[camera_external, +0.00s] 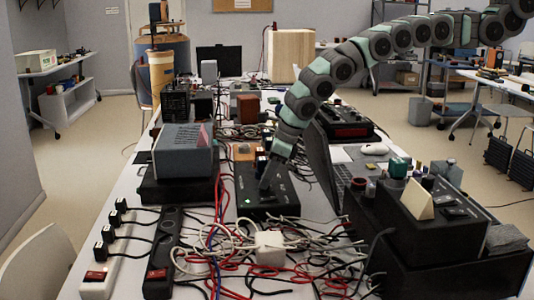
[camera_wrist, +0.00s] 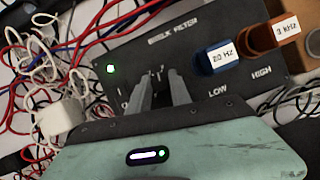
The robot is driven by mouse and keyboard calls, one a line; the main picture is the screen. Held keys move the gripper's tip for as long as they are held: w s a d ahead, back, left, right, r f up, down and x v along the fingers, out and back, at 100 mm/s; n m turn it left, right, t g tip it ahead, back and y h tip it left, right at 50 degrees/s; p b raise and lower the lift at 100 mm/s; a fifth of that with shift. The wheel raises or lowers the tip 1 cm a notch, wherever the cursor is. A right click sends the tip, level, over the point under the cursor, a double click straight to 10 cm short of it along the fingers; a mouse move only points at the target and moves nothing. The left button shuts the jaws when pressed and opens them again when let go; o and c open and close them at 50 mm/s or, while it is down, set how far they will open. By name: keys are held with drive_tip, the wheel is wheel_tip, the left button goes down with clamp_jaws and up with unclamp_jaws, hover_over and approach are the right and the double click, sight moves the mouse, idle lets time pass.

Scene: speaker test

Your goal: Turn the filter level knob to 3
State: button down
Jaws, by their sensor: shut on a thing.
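The black filter box (camera_external: 285,203) stands on the bench in the external view, and its panel fills the upper middle of the wrist view (camera_wrist: 150,55). The panel carries "LOW" and "HIGH" labels and a lit green lamp (camera_wrist: 110,69). My gripper (camera_external: 264,187) reaches down onto the box. In the wrist view its two fingers (camera_wrist: 160,82) are close together over the panel's left part, shut on the filter level knob. The fingers hide the knob, so its pointer and setting cannot be read. Faint scale marks show just beyond the fingertips.
A blue plug marked "20 Hz" (camera_wrist: 217,58) and an orange plug marked "3 kHz" (camera_wrist: 285,33) sit right of the fingers. Tangled cables and a white block (camera_external: 269,248) lie in front of the box. A laptop (camera_external: 323,165) stands close on the right.

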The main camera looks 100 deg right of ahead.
drive_tip(key=shift+a+f+m+h+b, duration=0.1)
drive_tip(key=shift+f+m+h+b, duration=0.2)
drive_tip(key=shift+m+b, duration=0.85)
drive_tip(key=shift+r+m+g+b, duration=0.2)
drive_tip(key=shift+m+g+b, duration=0.15)
drive_tip(key=shift+b, duration=0.1)
drive_tip(key=c, duration=1.2)
unclamp_jaws()
drive_tip(key=shift+r, duration=0.1)
